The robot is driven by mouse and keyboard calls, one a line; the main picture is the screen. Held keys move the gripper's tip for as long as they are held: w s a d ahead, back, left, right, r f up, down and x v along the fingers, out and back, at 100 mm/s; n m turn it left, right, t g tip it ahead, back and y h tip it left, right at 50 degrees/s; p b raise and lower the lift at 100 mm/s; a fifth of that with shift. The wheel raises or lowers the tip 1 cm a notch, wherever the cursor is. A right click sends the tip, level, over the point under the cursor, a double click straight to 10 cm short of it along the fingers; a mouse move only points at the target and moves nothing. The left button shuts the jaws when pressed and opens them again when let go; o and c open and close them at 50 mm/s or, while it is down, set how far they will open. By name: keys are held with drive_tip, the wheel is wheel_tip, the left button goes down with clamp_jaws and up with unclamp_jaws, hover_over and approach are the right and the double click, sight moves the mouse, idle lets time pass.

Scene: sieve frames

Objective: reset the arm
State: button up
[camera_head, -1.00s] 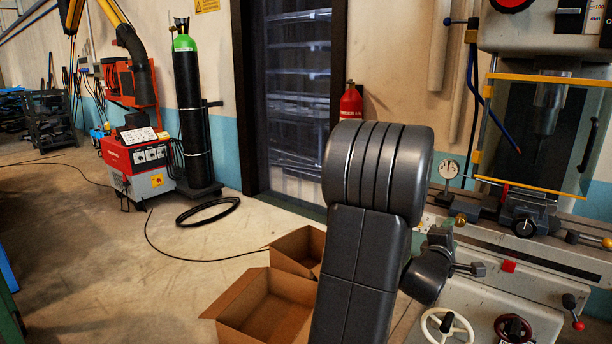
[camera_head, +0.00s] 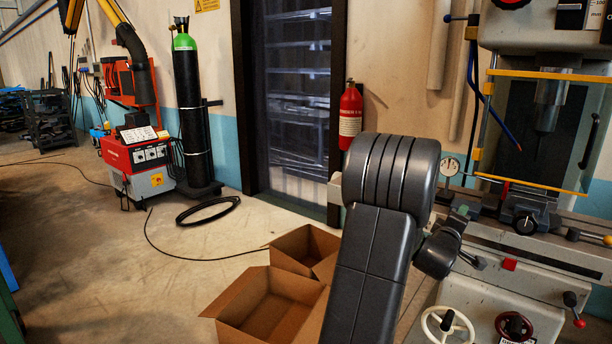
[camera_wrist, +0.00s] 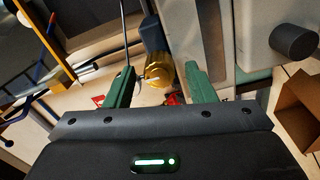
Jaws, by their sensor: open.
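My gripper shows in the wrist view (camera_wrist: 160,84) as two green fingers spread apart, so it is open. A brass-coloured knob (camera_wrist: 158,70) shows between and beyond the fingers; I cannot tell whether either finger touches it. In the head view my black arm rises from the bottom, right of centre, and bends over toward the milling machine. A small part of my gripper (camera_head: 463,213) shows there behind the wrist, close to the machine's table; most of it is hidden.
The milling machine (camera_head: 545,250) with handwheels and levers stands close on the right. Two open cardboard boxes (camera_head: 262,310) (camera_head: 318,245) lie on the floor left of my arm. A red fire extinguisher (camera_head: 350,112) hangs behind.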

drive_tip(key=m, duration=1.2)
drive_tip(key=shift+s+d+r+b, duration=0.1)
drive_tip(key=shift+r+b, duration=0.05)
drive_tip(key=shift+b, duration=0.15)
idle(0.4)
